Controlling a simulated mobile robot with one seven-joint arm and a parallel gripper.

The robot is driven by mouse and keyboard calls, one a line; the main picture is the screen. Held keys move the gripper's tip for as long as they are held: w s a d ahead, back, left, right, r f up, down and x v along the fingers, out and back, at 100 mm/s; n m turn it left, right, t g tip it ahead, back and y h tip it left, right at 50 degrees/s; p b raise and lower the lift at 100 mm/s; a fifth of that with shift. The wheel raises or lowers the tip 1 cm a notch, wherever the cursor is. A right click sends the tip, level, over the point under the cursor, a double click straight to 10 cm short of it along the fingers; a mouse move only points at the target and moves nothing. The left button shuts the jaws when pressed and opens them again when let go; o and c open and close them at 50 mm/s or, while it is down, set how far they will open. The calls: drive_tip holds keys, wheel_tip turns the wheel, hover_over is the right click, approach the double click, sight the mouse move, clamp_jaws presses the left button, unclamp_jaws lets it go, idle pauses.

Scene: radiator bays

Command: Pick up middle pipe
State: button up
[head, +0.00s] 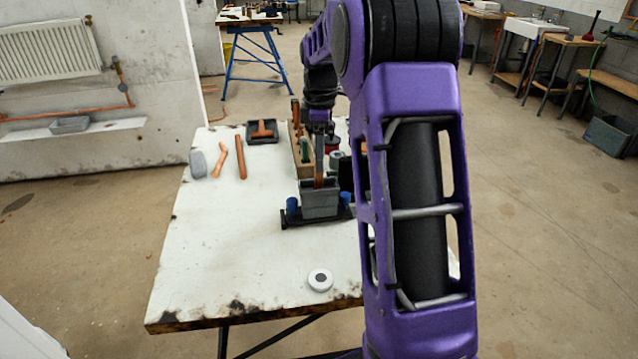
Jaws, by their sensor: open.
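Several copper-coloured pipe pieces are in the head view. A straight pipe (240,158) lies on the white table, with a bent pipe (221,160) to its left. A T-shaped piece (264,129) lies in a dark tray (251,140) farther back. Another copper-coloured piece (319,172) stands upright in a grey block or box (319,204). My gripper (319,142) points down above that box, at the upper part of the upright piece, and is open. It is small and partly dark, so I cannot tell whether its fingers surround or touch the piece.
The worn white table (230,260) is clear at its front left. A white roll (320,279) lies near its front edge. A wooden rack (301,155) with upright items stands behind the grey box. A grey object (198,164) lies at the left edge. My arm hides the table's right side.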

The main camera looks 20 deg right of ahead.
sight(319, 182)
drive_tip(key=f, duration=0.3)
drive_tip(key=shift+w+a+f, duration=0.15)
drive_tip(key=shift+w, duration=0.05)
clamp_jaws()
idle(1.2)
